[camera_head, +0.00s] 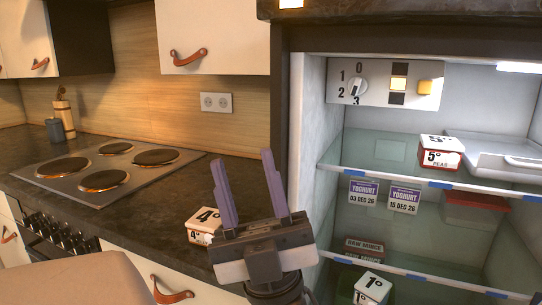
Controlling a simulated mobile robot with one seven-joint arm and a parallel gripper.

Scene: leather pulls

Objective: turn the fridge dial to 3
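The fridge dial (357,87) is a small round knob on the white control panel (384,84) at the top of the open fridge. The figures 0, 1, 2 and 3 stand around it: 0 above, 1 upper left, 2 lower left, 3 below. Its ridge is near upright, slightly tilted; which figure it points to is too small to tell. My gripper (240,160) has two purple fingers, spread apart and pointing up, with nothing between them. It is in front of the counter, left of the fridge opening, below and left of the dial and not touching it.
A white box marked 4° (204,225) is on the counter, left of my gripper. The fridge's left wall (309,140) stands between my gripper and the interior. Yoghurt labels (404,198) hang below the upper shelf.

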